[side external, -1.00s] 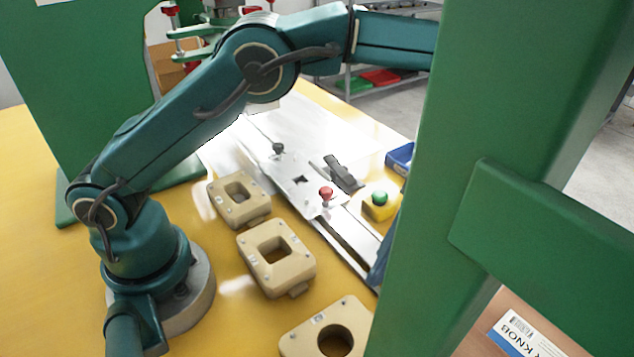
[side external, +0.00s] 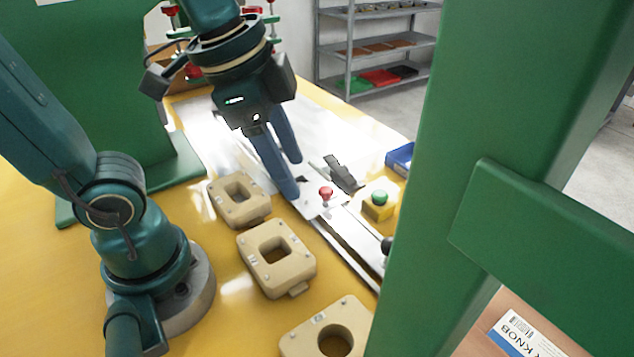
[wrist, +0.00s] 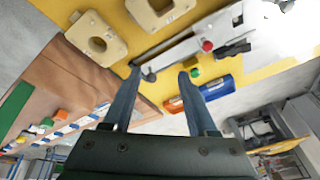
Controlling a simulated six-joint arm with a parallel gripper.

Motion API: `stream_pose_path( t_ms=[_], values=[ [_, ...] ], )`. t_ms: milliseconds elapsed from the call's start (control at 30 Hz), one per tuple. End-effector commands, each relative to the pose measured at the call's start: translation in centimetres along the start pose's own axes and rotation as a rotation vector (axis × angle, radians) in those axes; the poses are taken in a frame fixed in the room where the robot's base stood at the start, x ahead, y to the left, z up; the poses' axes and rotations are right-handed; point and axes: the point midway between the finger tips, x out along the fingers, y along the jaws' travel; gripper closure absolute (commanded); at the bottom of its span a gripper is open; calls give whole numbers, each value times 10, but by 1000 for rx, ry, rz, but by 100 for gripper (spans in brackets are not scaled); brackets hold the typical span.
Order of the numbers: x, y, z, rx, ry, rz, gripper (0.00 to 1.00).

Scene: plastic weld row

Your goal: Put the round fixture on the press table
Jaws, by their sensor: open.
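The round fixture, a tan block with a round hole (side external: 350,312), lies on the yellow bench at the front, partly cut off by the frame edge. It also shows at the upper left in the wrist view (wrist: 84,28). The press table, a flat metal plate (side external: 325,209) with a red knob, sits on a rail in the middle of the bench. Nothing tan lies on its visible part. My gripper (side external: 293,178) points down over the plate area in the side view, open and empty. In the wrist view its two fingers (wrist: 158,74) stand apart with nothing between them.
Two more tan fixtures, one with a square hole (side external: 249,248) and one with an oblong hole (side external: 222,205), lie left of the rail. A yellow box with a green button (side external: 378,204) and a blue bin (side external: 400,158) stand right. A green post (side external: 440,200) blocks part of the view.

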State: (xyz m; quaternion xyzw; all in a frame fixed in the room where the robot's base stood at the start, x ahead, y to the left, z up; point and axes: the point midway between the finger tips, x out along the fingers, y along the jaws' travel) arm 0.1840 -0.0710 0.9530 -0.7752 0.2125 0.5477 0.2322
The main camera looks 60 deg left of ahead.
Motion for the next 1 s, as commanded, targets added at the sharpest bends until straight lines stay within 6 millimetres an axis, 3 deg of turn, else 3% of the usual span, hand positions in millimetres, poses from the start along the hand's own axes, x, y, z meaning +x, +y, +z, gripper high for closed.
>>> stream_pose_path(
  t_ms=[100,300,1000],
  values=[
    [4,-4,23,-295,64,-71,42],
    [12,-6,42,-582,135,-123,42],
    [14,-6,45,-629,146,-128,42]
  ],
)
